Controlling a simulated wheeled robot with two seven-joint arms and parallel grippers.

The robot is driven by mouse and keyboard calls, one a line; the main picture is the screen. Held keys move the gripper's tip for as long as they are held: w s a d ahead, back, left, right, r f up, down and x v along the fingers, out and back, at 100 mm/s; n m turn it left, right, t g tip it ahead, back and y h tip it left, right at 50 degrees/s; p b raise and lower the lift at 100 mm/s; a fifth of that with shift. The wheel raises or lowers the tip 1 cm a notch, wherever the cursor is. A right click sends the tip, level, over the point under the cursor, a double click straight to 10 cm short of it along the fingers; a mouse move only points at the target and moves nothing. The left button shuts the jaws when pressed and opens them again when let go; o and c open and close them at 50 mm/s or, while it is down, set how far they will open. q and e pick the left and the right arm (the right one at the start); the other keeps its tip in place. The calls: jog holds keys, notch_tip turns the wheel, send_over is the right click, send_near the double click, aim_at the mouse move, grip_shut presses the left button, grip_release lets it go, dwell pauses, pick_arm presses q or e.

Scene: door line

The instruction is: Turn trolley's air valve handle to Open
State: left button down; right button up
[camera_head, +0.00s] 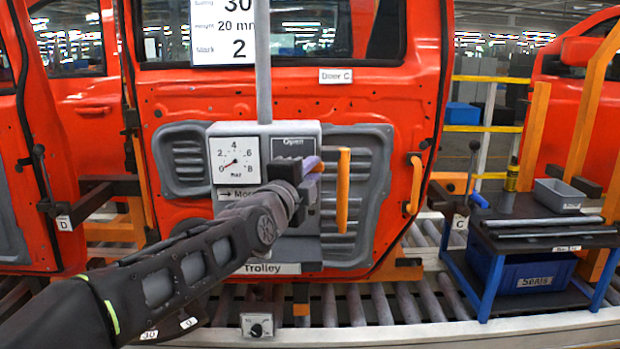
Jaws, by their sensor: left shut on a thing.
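The grey trolley panel (296,250), labelled Trolley (270,268), stands in front of the orange-red door C. My left arm reaches in from the lower left. My left gripper (311,172) is at the right side of this box, just below the Open plate, shut on the valve handle. The handle is mostly hidden by the gripper, so its exact angle cannot be told. My right gripper is out of view.
An upright orange grab bar (343,190) stands close to the right of my left gripper. A small knob box (257,326) sits low by the rollers (390,303). A blue-framed cart (485,250) with a grey bin (558,194) stands at the right.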

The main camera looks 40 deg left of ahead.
pick_arm(q)
jog(key=n+y+b, duration=0.1)
jog(key=n+b, duration=0.2)
jog(key=n, duration=0.1)
jog(key=a+r+n+t+y+b, duration=0.1)
jog(key=n+y+b, duration=0.1)
jog(key=n, duration=0.3)
jog(key=s+r+n+y+b, duration=0.1)
jog(key=n+y+b, duration=0.1)
jog(key=n+b, duration=0.1)
jog(key=shift+a+r+n+t+b, duration=0.15)
jog(key=shift+a+n+t+b, duration=0.2)
jog(key=shift+n, duration=0.55)
jog(key=n+y, duration=0.1)
jog(key=n, duration=0.1)
jog(key=n+g+y, duration=0.1)
jog(key=n, duration=0.2)
jog(key=s+a+n+y, duration=0.1)
jog(key=n, duration=0.2)
jog(key=shift+r+g+y, duration=0.2)
jog(key=shift+g+y, duration=0.1)
jog(key=shift+g, duration=0.05)
jog(key=c, duration=1.3)
grip_release()
jog(key=shift+r, duration=0.1)
jog(key=shift+b, duration=0.3)
